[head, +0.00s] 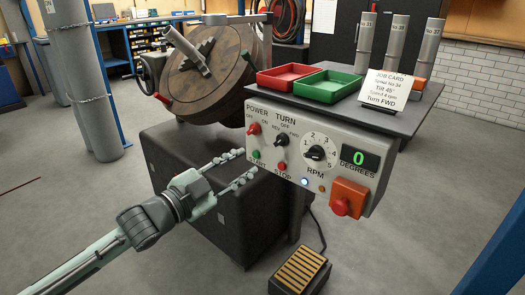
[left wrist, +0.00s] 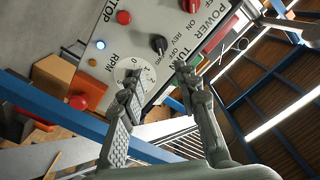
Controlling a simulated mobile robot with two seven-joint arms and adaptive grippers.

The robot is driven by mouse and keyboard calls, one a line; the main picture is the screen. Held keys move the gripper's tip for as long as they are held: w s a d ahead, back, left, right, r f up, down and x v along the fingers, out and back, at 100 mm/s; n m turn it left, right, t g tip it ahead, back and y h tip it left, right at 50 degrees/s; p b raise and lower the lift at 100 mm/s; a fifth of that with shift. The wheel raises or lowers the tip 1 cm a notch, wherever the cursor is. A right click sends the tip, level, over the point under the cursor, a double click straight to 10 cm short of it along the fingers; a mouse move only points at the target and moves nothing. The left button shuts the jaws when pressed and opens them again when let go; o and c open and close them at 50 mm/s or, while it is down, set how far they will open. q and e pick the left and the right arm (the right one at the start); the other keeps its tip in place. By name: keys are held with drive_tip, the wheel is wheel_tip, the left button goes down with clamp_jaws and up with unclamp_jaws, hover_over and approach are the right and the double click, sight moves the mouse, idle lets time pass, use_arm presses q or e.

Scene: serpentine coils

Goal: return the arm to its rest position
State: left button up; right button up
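My left gripper (head: 247,163) reaches in from the left in the head view, in front of the control panel (head: 335,185) and near its left end. Its two fingers are spread with nothing between them. In the left wrist view the open fingers (left wrist: 158,78) point toward the panel's dials, and a gap shows between them. I cannot tell whether a fingertip touches the panel. My left arm (head: 105,245) stretches out from the lower left corner. My right gripper is in neither view.
The panel carries a red power switch (head: 254,129), an RPM knob (head: 315,153), a display (head: 358,158) reading 0 and a red stop button (head: 341,206). A large wooden disc (head: 225,75) stands behind. Red (head: 287,85) and green (head: 326,95) trays sit above. A pedal (head: 300,270) lies on the floor.

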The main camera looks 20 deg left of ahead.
use_arm(q)
drive_tip(key=s+a+f+n+g+y, duration=0.2)
drive_tip(key=f, duration=0.6)
drive_tip(key=s+a+f+n+g+y, duration=0.2)
drive_tip(key=f+n, duration=0.1)
drive_tip(key=f, duration=0.6)
drive_tip(key=s+a+f+n+g+y, duration=0.2)
drive_tip(key=s+f, duration=0.1)
drive_tip(key=f, duration=0.5)
drive_tip(key=s+d+f+n+g+y, duration=0.1)
drive_tip(key=s+d+f+n+g, duration=0.2)
drive_tip(key=s+f+g, duration=0.5)
drive_tip(key=s+f, duration=0.8)
drive_tip(key=s, duration=0.1)
drive_tip(key=shift+d+f+n, duration=0.15)
drive_tip(key=shift+f+n, duration=0.15)
drive_tip(key=shift+f, duration=0.05)
